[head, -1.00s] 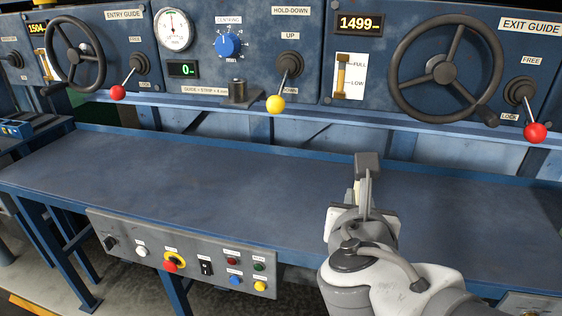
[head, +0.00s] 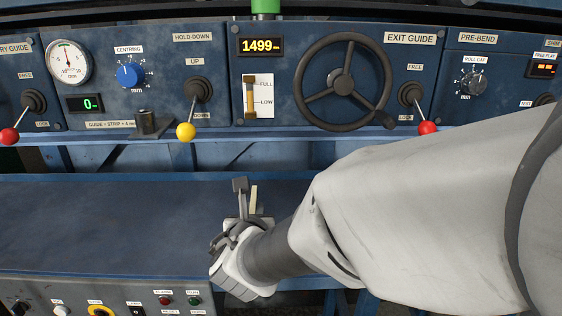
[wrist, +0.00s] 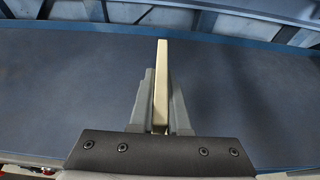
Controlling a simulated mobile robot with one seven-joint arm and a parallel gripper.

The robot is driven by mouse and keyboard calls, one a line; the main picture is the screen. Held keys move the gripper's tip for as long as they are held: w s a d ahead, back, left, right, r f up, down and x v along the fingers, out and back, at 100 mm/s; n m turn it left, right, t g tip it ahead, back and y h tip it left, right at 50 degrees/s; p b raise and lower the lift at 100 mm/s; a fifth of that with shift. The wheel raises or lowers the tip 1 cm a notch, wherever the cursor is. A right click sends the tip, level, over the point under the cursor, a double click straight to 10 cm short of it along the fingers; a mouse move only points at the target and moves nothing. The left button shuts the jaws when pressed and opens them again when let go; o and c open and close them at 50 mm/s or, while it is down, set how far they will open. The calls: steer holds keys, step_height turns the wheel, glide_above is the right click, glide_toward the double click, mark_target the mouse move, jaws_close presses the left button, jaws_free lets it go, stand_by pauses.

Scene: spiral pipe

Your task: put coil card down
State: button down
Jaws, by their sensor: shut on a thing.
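My gripper (head: 247,202) is in front of the blue panels, over the blue bench top (head: 100,235). In the wrist view my gripper (wrist: 160,108) is shut on a thin cream-coloured card (wrist: 161,75), seen nearly edge-on between the two grey fingers. The card's far end sticks out past the fingertips. In the head view a narrow strip of the card (head: 253,200) shows beside a finger. Its face and any print are hidden. I cannot tell how high it is above the bench.
The bench top is bare to the left of my gripper. Behind it are a yellow-knobbed lever (head: 186,131), a red-knobbed lever (head: 428,128) and a black handwheel (head: 341,82). A button panel (head: 150,298) is along the bench's front. My arm covers the right side.

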steer(key=shift+f+b, duration=0.7)
steer(key=shift+f, duration=1.25)
steer(key=shift+f, duration=0.15)
steer(key=c, duration=0.9)
jaws_free()
